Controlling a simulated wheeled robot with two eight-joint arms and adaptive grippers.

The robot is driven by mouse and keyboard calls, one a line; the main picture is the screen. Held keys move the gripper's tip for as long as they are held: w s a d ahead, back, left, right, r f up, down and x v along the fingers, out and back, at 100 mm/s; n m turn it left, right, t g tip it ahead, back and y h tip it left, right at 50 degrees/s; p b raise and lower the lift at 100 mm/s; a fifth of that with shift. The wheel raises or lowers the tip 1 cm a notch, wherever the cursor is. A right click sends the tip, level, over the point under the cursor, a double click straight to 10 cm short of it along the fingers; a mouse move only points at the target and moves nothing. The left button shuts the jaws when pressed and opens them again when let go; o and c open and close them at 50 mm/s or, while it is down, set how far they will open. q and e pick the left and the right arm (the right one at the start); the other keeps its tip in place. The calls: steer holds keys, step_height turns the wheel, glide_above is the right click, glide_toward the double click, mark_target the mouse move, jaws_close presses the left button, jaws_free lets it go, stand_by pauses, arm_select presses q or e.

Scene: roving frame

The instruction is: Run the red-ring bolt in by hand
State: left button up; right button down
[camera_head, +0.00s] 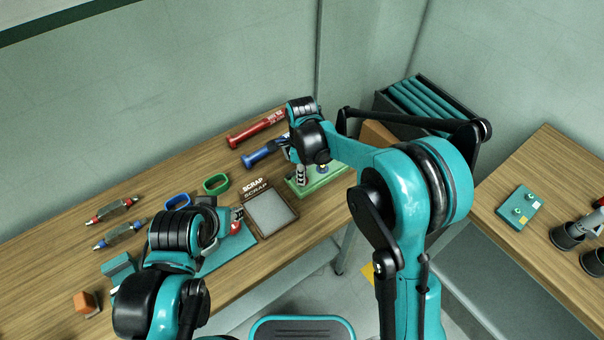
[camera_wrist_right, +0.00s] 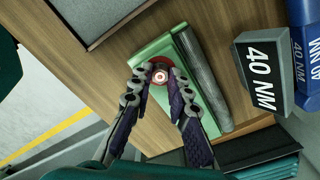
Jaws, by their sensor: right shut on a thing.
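The red-ring bolt (camera_wrist_right: 160,76) shows end-on in the right wrist view, a pale round head with a red ring around it. It sits at the green block (camera_wrist_right: 153,52). My right gripper (camera_wrist_right: 157,84) is shut on the bolt, one fingertip on each side of its head. In the head view the green block (camera_head: 333,181) lies near the bench's right end, under my right gripper (camera_head: 301,172). The bolt cannot be made out there.
A blue wrench (camera_head: 260,154) and a red wrench (camera_head: 257,130) lie behind. A dark block marked 40 NM (camera_wrist_right: 262,74) shows beside the green block. A scrap tray (camera_head: 292,236) stands left of it. A grey bar (camera_wrist_right: 203,75) runs along the green block.

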stand_by(0.5)
steer(key=c, duration=1.4)
jaws_free()
steer(key=shift+c, duration=0.2)
step_height(320, 180, up, 12)
